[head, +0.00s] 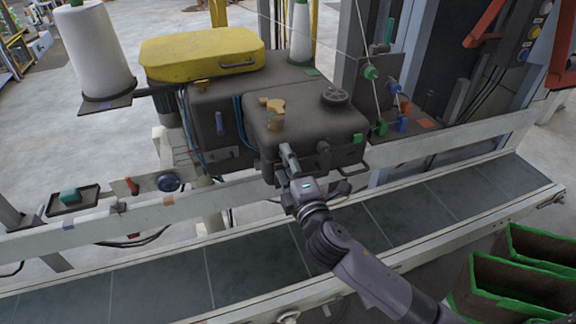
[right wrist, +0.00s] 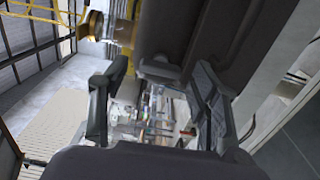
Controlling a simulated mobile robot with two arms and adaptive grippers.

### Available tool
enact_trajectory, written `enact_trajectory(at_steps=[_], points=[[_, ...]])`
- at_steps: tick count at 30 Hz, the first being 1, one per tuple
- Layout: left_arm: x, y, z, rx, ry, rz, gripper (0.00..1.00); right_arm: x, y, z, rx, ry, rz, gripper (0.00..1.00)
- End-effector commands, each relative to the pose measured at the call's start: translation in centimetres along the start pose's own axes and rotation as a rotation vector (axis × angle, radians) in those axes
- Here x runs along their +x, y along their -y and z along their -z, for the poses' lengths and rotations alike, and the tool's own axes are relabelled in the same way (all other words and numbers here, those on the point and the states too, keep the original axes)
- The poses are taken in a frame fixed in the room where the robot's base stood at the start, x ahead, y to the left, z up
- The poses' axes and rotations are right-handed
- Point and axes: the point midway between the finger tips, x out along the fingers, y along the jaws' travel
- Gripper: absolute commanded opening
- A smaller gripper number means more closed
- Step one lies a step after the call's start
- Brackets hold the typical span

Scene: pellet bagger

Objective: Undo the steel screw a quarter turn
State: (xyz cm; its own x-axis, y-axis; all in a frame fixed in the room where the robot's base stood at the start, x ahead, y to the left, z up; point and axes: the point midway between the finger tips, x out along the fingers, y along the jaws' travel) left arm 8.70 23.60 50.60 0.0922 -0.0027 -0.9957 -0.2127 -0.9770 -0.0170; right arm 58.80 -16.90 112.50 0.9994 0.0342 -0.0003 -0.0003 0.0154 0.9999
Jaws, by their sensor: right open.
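I cannot make out the steel screw for certain in either view. The dark machine head (head: 300,125) stands over the conveyor, with a brass knob (head: 275,122) on its top and a dark fitting (head: 323,148) on its front face. My right gripper (head: 287,156) is at the front left of this head, fingers pointing up along its front. In the right wrist view the two fingers (right wrist: 158,95) are apart with nothing held between them. A dark body fills the top of that view, with a brass knob (right wrist: 93,27) at upper left. My left gripper is not in view.
A yellow cover (head: 200,55) lies on the rear housing. White thread cones (head: 90,45) stand at the left and behind. A pale rail (head: 100,230) and conveyor (head: 150,285) run below. Green-edged boxes (head: 515,275) stand at lower right. Thread guides (head: 385,120) sit right of the head.

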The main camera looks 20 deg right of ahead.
Motion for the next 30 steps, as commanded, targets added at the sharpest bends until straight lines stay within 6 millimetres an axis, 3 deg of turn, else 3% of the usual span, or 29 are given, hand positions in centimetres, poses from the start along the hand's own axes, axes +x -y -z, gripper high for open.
enact_trajectory(at_steps=[5,19,24,30], points=[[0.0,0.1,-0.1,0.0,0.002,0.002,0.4,-1.2,0.1,0.0,0.0,0.0,0.001,0.57],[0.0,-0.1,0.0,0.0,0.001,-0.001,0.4,-10.2,0.2,0.0,0.002,-0.001,0.004,0.57],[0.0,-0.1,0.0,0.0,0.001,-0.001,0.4,-11.7,0.1,0.0,0.001,0.0,0.001,0.57],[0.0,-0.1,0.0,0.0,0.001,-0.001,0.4,-12.0,0.0,0.0,0.0,0.0,-0.001,0.57]])
